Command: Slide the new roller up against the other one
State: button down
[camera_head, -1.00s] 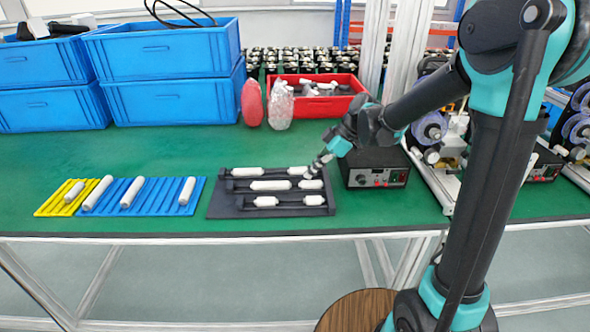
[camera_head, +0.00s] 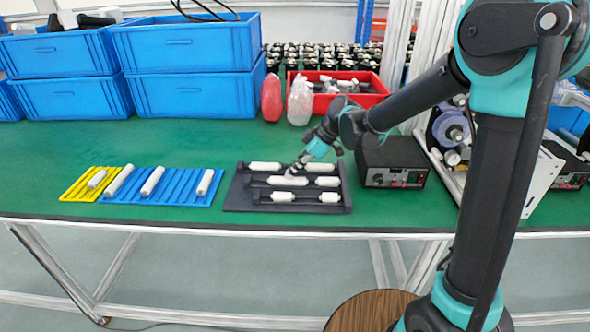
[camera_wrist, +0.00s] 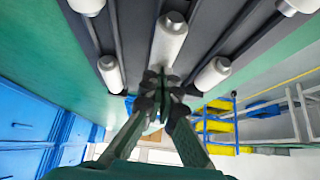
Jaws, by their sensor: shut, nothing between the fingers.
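A dark tray (camera_head: 233,195) on the green bench holds white rollers in three rows. The back row has a left roller (camera_head: 265,166) and a right roller (camera_head: 321,167) with a gap between. The middle row has a longer roller (camera_head: 285,181) and a right roller (camera_head: 327,181) very close together. The front row has a left roller (camera_head: 281,196) and a right roller (camera_head: 330,198) spaced apart. My gripper (camera_head: 292,174) is shut and empty, low over the tray. In the wrist view its fingertips (camera_wrist: 165,82) appear beside the end of the central roller (camera_wrist: 170,40); contact is unclear.
A blue ribbed tray (camera_head: 180,190) and a yellow one (camera_head: 75,192), both with rollers, lie to the left. A black control box (camera_head: 392,163) stands close right of the dark tray. A red bin (camera_head: 375,95) and blue crates (camera_head: 185,100) stand behind.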

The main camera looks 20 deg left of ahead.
aim_at(297, 178)
jog(key=shift+s+d+f, duration=0.1)
jog(key=shift+d+f, duration=0.05)
jog(key=shift+d, duration=0.05)
jog(key=shift+w+d, duration=0.15)
jog(key=shift+d, duration=0.5)
jog(key=shift+w+d, duration=0.15)
jog(key=shift+d, duration=0.5)
